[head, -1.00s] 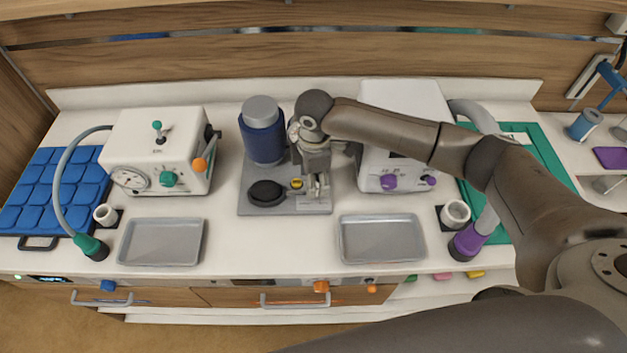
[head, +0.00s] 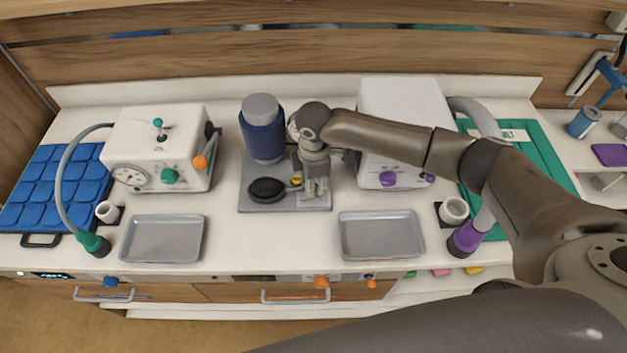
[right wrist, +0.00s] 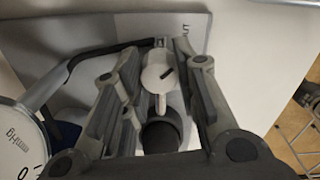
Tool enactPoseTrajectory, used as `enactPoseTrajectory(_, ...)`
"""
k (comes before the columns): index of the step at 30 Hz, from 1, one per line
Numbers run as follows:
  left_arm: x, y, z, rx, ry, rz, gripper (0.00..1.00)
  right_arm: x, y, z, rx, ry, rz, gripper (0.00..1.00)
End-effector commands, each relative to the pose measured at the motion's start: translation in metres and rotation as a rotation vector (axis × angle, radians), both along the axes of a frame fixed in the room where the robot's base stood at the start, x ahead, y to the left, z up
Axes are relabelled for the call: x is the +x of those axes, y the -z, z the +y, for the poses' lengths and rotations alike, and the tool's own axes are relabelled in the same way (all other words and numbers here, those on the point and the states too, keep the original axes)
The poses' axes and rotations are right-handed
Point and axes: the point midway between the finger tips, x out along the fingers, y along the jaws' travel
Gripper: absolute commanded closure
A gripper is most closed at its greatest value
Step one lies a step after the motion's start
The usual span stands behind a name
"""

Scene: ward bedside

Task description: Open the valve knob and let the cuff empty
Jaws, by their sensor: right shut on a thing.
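The blue cuff (head: 262,137) is wrapped around a grey-topped upright cylinder at the back of a grey board (head: 258,207). A black bulb (head: 267,189) lies at the board's front left. My right gripper (head: 316,187) points down over the board's right side. In the right wrist view, a pale valve knob (right wrist: 158,76) with a dark mark sits between the fingers, and the right gripper (right wrist: 158,58) is shut on it. A round gauge (right wrist: 18,140) marked mmHg is partly seen at the left edge there. My left gripper is not in view.
A white machine with a dial (head: 155,150) stands left, another white machine (head: 400,110) close right of my gripper. Two grey trays (head: 162,240) (head: 382,238) lie in front. A blue pad (head: 50,190) is far left. The counter between the trays is clear.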

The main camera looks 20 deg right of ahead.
Motion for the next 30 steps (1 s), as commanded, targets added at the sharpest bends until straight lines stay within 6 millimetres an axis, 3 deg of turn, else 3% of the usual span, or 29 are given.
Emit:
enactPoseTrajectory(11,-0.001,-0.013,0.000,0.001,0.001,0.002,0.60,0.000,-0.003,0.001,0.002,0.089,0.002,0.96)
enactPoseTrajectory(21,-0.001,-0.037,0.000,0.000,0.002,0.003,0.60,0.000,-0.003,0.002,0.002,0.367,0.004,0.96)
enactPoseTrajectory(30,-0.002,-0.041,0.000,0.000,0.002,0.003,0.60,0.001,-0.001,0.002,0.002,0.652,0.002,0.96)
